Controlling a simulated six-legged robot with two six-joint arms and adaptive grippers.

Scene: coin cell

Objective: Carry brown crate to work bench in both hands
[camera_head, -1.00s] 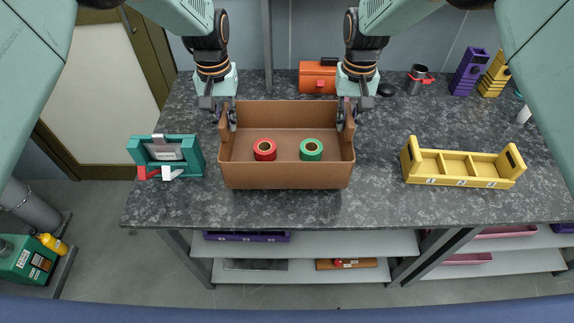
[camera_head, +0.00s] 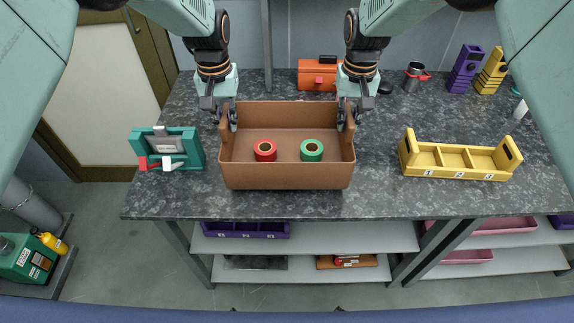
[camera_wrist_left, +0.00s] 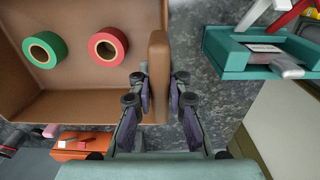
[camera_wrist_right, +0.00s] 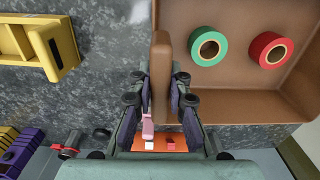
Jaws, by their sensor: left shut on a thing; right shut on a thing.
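The brown crate (camera_head: 287,176) is upright and level over the dark speckled work bench (camera_head: 190,203), in the middle of the head view. I cannot tell whether its bottom touches the bench top. A red tape roll (camera_head: 265,151) and a green tape roll (camera_head: 312,150) lie inside it. My left gripper (camera_head: 228,117) is shut on the crate's left end wall, seen closely in the left wrist view (camera_wrist_left: 158,75). My right gripper (camera_head: 346,117) is shut on the right end wall, also clear in the right wrist view (camera_wrist_right: 161,75).
A teal holder (camera_head: 187,147) stands left of the crate, and a yellow three-part tray (camera_head: 455,173) to the right. An orange toolbox (camera_head: 316,76) stands behind. Purple (camera_head: 466,69) and yellow (camera_head: 491,71) holders are at the back right. Bare bench shows on both sides of the crate.

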